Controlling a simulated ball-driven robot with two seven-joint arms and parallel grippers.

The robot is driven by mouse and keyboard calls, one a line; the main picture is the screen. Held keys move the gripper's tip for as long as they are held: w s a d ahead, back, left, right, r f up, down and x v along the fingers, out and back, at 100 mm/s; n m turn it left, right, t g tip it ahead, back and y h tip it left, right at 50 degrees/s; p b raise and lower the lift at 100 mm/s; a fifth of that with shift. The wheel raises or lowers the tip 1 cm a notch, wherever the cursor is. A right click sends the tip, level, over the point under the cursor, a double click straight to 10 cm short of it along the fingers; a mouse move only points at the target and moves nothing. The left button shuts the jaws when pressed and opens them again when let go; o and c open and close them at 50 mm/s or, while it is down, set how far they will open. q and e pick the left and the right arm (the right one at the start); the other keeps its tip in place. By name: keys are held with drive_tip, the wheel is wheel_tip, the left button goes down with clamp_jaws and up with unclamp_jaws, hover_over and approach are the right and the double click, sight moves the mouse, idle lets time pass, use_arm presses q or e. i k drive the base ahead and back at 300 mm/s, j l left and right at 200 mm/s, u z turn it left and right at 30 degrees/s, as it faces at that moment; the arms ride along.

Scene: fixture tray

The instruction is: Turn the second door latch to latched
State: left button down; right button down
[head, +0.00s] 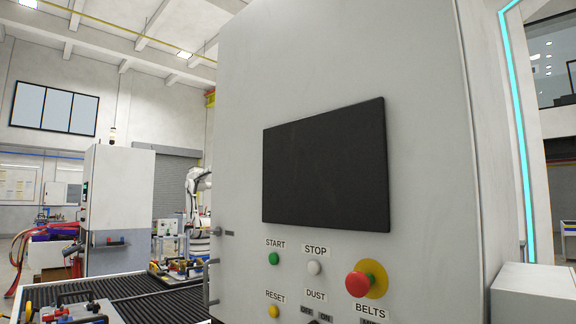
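A large grey cabinet (235,130) fills the middle of the head view. On its left edge is a small dark latch-like fitting (217,231). Below it is a vertical bar handle (206,287) on the same edge. I cannot tell which fitting is the second door latch, or whether it is latched. Neither of my grippers is in view.
The cabinet face has a black screen (325,165), a green START button (273,258), a white STOP button (315,268), a yellow RESET button (273,311) and a red emergency button (359,284). A black roller conveyor (150,303) with fixtures lies left. A grey box (535,292) stands right.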

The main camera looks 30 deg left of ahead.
sight(217, 232)
drive_tip(key=u, duration=1.45)
drive_tip(key=i+j+z, duration=0.2)
drive_tip(key=z, duration=0.15)
drive_tip(key=i+j+z, duration=0.2)
drive_tip(key=z, duration=0.15)
drive_tip(key=i+j+z, duration=0.15)
drive_tip(key=j+z, duration=0.15)
